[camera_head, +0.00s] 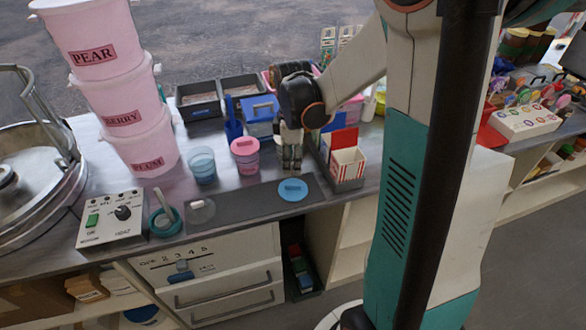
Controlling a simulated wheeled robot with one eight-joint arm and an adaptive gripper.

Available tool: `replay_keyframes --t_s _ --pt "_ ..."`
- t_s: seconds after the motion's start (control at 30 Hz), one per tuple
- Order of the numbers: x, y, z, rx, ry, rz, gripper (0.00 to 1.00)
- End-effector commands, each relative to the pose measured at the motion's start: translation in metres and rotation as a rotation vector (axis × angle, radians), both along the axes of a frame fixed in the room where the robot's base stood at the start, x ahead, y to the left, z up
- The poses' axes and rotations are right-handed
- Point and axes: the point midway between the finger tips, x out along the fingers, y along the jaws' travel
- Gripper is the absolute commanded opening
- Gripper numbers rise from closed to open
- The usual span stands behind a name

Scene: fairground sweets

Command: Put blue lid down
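The blue lid (293,189) is a round light-blue disc with a small raised grip. It appears to lie flat on the dark mat (250,201) near the counter's front edge. My gripper (291,168) points down just behind the lid in the picture, with a small gap between its fingertips and the lid. The fingers are small here, and I cannot tell how far apart they are. A clear blue tub (202,167) and a pink tub with a pink lid (245,157) stand left of my gripper.
A clear lid (201,211) lies at the mat's left end. A red-and-white striped box (347,164) stands close right of my gripper. Stacked pink buckets (122,118) rise at the left.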

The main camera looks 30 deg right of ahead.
Motion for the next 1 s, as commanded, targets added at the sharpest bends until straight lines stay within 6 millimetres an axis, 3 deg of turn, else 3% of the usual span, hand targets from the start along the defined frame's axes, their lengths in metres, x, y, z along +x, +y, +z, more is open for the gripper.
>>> replay_keyframes --t_s 0.1,0.23,0.87,1.0 --pt "0.000 0.000 0.021 0.000 0.000 0.000 0.29" --pt "0.000 0.000 0.032 0.000 0.000 0.000 0.29" --pt "0.000 0.000 0.036 0.000 0.000 0.000 0.29" --pt "0.003 0.006 0.044 -0.008 -0.029 -0.028 0.29"
